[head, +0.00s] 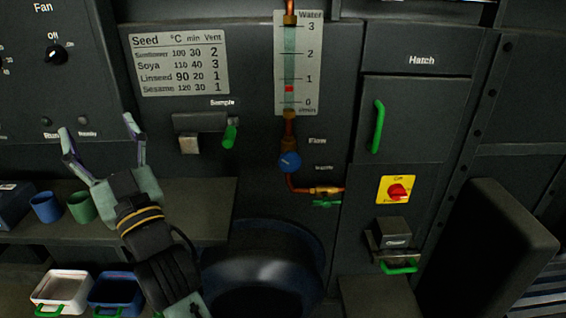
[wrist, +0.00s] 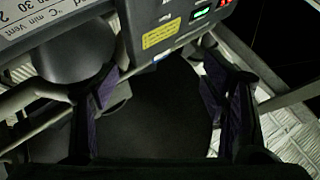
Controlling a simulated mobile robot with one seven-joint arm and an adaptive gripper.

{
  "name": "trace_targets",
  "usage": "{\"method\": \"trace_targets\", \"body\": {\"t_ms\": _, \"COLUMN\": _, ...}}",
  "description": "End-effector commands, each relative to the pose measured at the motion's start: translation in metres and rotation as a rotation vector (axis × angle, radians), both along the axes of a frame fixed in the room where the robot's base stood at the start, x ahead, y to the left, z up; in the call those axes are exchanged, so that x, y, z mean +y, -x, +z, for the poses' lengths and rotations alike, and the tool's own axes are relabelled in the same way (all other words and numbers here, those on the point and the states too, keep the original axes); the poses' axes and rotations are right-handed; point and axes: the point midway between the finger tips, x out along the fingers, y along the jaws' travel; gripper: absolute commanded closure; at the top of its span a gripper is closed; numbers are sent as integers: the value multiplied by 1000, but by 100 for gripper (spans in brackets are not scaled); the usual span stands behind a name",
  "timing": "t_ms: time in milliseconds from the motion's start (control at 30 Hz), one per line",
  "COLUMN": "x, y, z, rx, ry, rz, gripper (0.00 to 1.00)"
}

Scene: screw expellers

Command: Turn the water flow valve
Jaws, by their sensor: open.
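The blue Flow valve knob (head: 290,161) sits on the copper water pipe in the middle of the head view, under the water gauge (head: 289,60). The gauge scale runs 0 to 3, and its red marker stands between 0 and 1. A green lever (head: 326,203) hangs from a brass fitting lower right of the knob; the small label above it is unreadable. My gripper (head: 98,125) is open and empty, left of the knob and clear of it. The two dark fingers also show spread apart in the wrist view (wrist: 160,88). The knob is not seen there.
The sample outlet (head: 199,124) with a green handle lies between my gripper and the knob. A shelf (head: 180,195) with cups is below my gripper. A dark round vessel (head: 264,265) stands below the pipe. A red switch (head: 397,190) and hatch (head: 415,120) are to the right.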

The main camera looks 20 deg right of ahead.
Motion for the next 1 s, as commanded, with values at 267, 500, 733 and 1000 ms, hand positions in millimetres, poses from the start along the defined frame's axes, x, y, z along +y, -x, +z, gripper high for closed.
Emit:
{"method": "trace_targets", "body": {"t_ms": 267, "x": -237, "y": -39, "z": -138, "rx": 437, "ry": -5, "rz": -472, "gripper": 33}}
{"method": "trace_targets", "body": {"t_ms": 500, "x": -318, "y": -15, "z": -189, "rx": 602, "ry": -50, "rz": -621, "gripper": 33}}
{"method": "trace_targets", "body": {"t_ms": 733, "x": -328, "y": -36, "z": -191, "rx": 611, "ry": -52, "rz": -626, "gripper": 33}}
{"method": "trace_targets", "body": {"t_ms": 1000, "x": -342, "y": -86, "z": -189, "rx": 610, "ry": -52, "rz": -625, "gripper": 33}}
